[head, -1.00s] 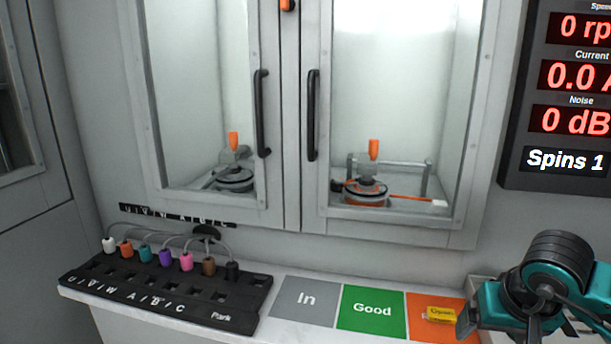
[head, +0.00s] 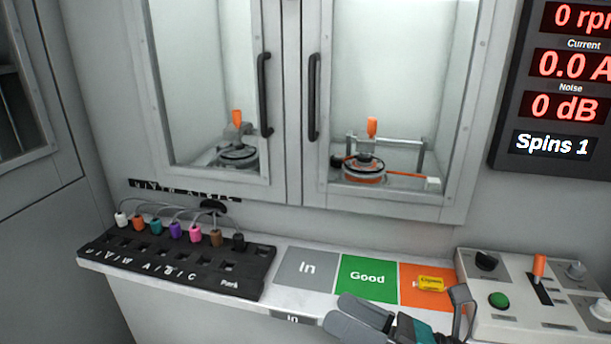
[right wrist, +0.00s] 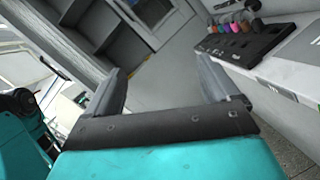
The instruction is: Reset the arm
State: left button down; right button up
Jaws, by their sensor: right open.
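My right gripper (head: 408,318) shows at the bottom of the head view, in front of the counter's front edge below the green and orange squares. Its two fingers are spread and nothing is between them. In the right wrist view my right gripper (right wrist: 160,88) is open and empty, with floor and a cabinet beyond it. My left gripper is not seen in the head view.
A black connector board (head: 180,262) with coloured plugs lies at the counter's left. Grey "In" (head: 306,268), green "Good" (head: 367,279) and orange squares follow, a yellow tag (head: 430,284) on the orange. A control box (head: 520,318) stands right. The cabinet doors (head: 290,190) are shut.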

jog(key=s+d+f+m+t+h+p, duration=0.1)
jog(key=d+f+m+h, duration=0.2)
jog(key=m, duration=0.8)
jog(key=s+d+f+m+t+h+p, duration=0.1)
jog(key=d+f+m+h, duration=0.3)
jog(key=f+m+h, duration=0.3)
jog(key=s+d+f+m+t+h, duration=0.1)
jog(key=d+f+m+h, duration=0.3)
jog(key=m, duration=1.3)
notch_tip(320, 180, down, 4)
jog(key=shift+s+r+t+h+p, duration=0.25)
jog(key=shift+t+h+p, duration=0.15)
jog(key=shift+t+h, duration=0.2)
jog(key=s+f+m+g, duration=0.1)
jog(key=s+f+m, duration=0.1)
jog(key=s+f, duration=0.1)
jog(key=s+f+m+g, duration=0.1)
jog(key=m, duration=0.1)
jog(key=shift+s+d+f+g+h, duration=0.25)
jog(key=shift+s+f+g+h, duration=0.05)
jog(key=shift+f+h, duration=0.1)
jog(key=shift+c, duration=0.3)
